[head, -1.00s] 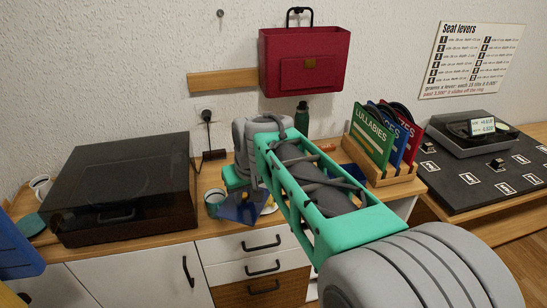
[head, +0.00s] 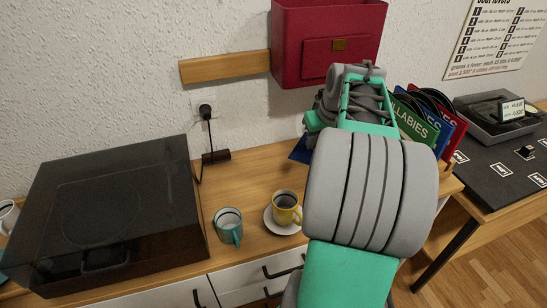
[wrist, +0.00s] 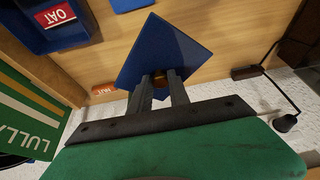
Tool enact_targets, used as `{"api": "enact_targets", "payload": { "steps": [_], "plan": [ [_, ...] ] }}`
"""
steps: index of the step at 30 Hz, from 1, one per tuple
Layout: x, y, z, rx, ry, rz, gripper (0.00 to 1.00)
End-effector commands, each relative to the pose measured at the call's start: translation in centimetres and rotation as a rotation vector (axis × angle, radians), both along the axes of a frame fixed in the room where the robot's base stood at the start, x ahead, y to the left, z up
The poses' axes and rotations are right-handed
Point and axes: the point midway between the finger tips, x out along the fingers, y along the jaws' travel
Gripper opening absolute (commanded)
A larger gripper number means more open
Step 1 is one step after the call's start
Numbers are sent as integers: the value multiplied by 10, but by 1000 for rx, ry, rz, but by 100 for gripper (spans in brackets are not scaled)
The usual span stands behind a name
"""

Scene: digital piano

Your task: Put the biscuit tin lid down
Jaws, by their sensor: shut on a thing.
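The biscuit tin lid is a flat dark blue square (wrist: 165,48) in the wrist view. My gripper (wrist: 159,84) is shut on a small brown knob on it. The lid's face appears above the wooden top; I cannot tell whether it touches. In the head view only a blue edge of the lid (head: 299,152) shows beside my arm, and my gripper is hidden behind the arm. A dark blue open box with a red OAT label (wrist: 60,22) is at the upper left of the wrist view, apart from the lid.
A teal mug (head: 228,226) and a yellow cup (head: 286,208) on a saucer stand in front. The dark-lidded turntable (head: 110,210) is at left. The record rack (head: 420,125) stands right of my arm. Bare wood shows left of the lid.

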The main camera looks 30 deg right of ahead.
Motion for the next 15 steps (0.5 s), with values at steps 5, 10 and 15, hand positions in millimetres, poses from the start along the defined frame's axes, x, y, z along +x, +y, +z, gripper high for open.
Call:
{"api": "enact_targets", "payload": {
  "steps": [5,10,15],
  "plan": [
    [27,7,-13,2,2,3,0],
    [61,18,-29,3,2,1,0],
    [92,27,-50,3,4,1,0]
  ]
}}
